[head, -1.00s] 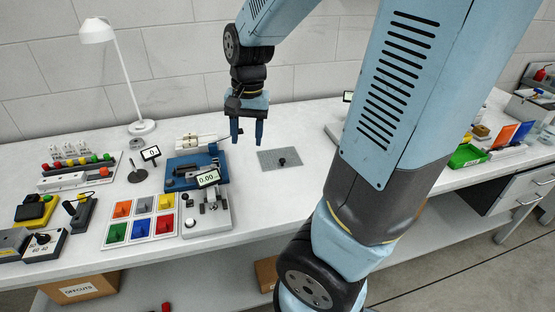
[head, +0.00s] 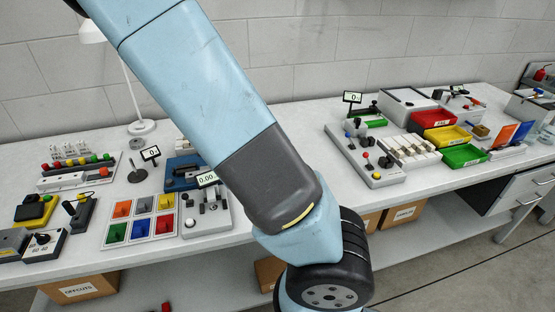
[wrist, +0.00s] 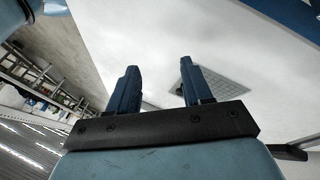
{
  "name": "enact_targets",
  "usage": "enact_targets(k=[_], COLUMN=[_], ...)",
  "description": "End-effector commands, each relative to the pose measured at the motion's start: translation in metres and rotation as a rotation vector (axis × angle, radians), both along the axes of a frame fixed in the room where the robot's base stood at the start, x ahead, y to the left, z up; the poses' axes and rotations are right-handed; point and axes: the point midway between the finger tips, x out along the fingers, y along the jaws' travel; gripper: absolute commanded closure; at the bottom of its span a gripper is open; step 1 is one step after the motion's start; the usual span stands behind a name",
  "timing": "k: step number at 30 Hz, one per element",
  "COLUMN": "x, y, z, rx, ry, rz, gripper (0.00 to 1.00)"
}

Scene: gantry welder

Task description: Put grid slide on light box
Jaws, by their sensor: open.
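A grey plate with grid lines (wrist: 222,86) lies flat on the white bench in the wrist view, right of my fingers; it looks like the grid slide, though I cannot be sure. A dark spot by its left edge may be its knob, partly covered by my right finger. My gripper (wrist: 158,72) is open, with nothing between its two blue fingers, and apart from the plate. In the head view my arm hides the plate and the gripper does not show. A low pale box (head: 402,98) at the back right may be the light box; I cannot tell for certain.
Left of my arm stand a tray of coloured blocks (head: 155,238), a device with a 0.00 display (head: 207,180) and a lamp (head: 140,128). To the right are a lever panel (head: 380,178), red, yellow and green bins (head: 463,156) and a white slotted rack (head: 412,152).

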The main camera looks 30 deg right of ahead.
Motion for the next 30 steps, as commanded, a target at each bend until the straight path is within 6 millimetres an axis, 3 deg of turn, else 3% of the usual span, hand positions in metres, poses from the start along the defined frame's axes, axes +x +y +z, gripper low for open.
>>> enact_targets(k=[7,15,24,30], x=[0.014,0.032,0.043,0.038], y=[-0.006,-0.004,0.001,-0.015], z=[-0.001,0.016,0.031,0.021], rx=[-0.257,-0.510,-0.638,-0.647], ry=[-0.075,-0.229,-0.346,-0.351], rz=[-0.113,-0.203,-0.246,-0.251], gripper=[0.51,0.51,0.51,0.51])
